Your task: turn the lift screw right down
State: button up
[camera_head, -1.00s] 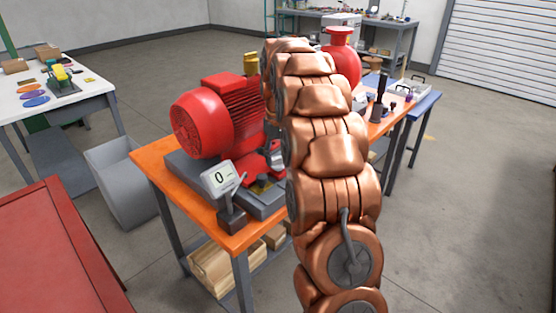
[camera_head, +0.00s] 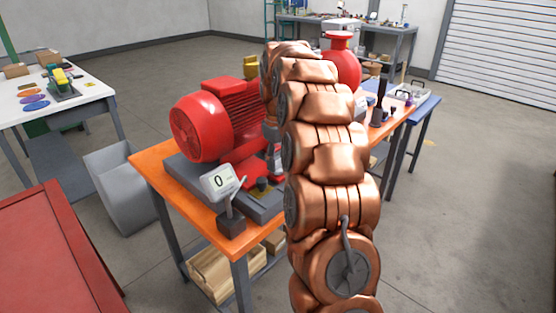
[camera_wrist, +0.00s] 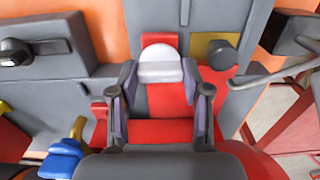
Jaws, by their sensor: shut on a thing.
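In the wrist view my gripper (camera_wrist: 160,90) has its two dark fingers on either side of a pale grey, round-topped head (camera_wrist: 160,68), which I take to be the lift screw. It is shut on this head, above a red part of the machine. In the head view my copper arm hides most of the gripper and the screw. The red motor (camera_head: 212,122) sits on a grey base (camera_head: 190,175) on the orange table (camera_head: 150,172). A gauge (camera_head: 219,182) in front of it reads 0.
A dark knob (camera_wrist: 222,55) on a yellow plate stands right of my gripper, and another dark knob (camera_wrist: 15,52) is at the left. A blue-and-yellow part (camera_wrist: 65,155) lies close at lower left. A red pump part (camera_head: 340,62) stands behind my arm. A grey bin (camera_head: 120,185) is left of the table.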

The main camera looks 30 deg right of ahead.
aim_at(278, 161)
jog(key=shift+r, duration=0.1)
jog(key=o, duration=1.2)
jog(key=shift+c, duration=0.2)
notch_tip(278, 161, up, 6)
jog(key=shift+r, duration=0.7)
